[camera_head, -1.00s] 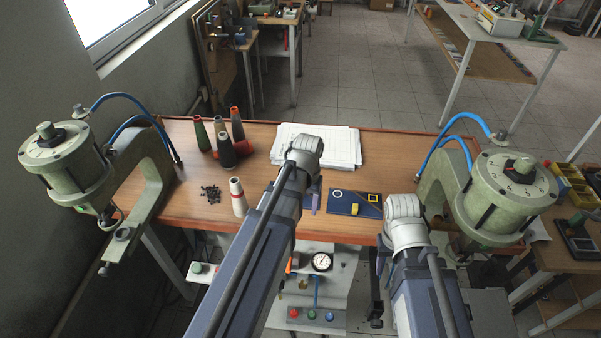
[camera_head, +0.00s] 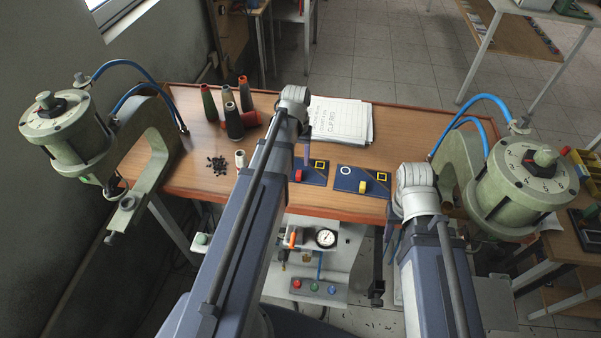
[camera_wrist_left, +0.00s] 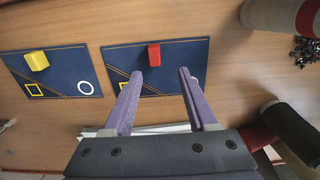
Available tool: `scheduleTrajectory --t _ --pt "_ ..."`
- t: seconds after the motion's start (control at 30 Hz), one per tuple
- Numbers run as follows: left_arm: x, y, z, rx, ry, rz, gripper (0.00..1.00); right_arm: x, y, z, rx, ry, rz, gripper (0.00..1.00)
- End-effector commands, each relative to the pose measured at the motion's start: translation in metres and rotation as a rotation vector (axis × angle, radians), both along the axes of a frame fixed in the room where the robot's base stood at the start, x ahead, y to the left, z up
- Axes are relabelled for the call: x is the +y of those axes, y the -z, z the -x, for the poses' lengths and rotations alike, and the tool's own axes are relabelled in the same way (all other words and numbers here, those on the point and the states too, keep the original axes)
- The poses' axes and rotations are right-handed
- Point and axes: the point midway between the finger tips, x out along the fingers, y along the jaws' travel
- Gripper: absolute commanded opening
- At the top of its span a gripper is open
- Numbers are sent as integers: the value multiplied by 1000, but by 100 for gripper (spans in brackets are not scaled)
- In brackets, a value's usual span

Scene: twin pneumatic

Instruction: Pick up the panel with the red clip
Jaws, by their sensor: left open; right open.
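The dark blue panel with the red clip (camera_head: 316,173) lies on the table, partly hidden by my left arm in the head view. Its red clip (camera_head: 298,174) stands near its left edge. In the left wrist view the panel (camera_wrist_left: 190,52) and red clip (camera_wrist_left: 154,55) show near the fingertips. My left gripper (camera_wrist_left: 161,72) is open and empty, its purple fingers over the panel, the clip between and just beyond their tips. A similar panel (camera_head: 345,180) with a yellow clip (camera_head: 362,187) lies beside it. My right gripper (camera_head: 391,222) is mostly hidden, near the table's front edge.
White sheets (camera_head: 341,118) lie behind the panels. Several thread cones (camera_head: 234,122) and small dark pieces (camera_head: 217,164) are on the left of the table. Green machines stand at the left (camera_head: 65,125) and right (camera_head: 522,182). A gauge (camera_head: 326,238) hangs below the front edge.

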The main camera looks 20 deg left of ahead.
Motion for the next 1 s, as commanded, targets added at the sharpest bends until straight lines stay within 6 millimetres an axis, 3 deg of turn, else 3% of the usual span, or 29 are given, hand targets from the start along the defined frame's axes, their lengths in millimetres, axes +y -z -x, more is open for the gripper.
scheduleTrajectory --t 0.5,0.8,1.0 --pt "-7 51 -4 0 0 0 57 0 51 0 0 1 0 50" --pt "-7 51 -4 0 0 0 57 0 51 0 0 1 0 50" --pt "-7 51 -4 0 0 0 36 0 51 0 0 1 0 50"
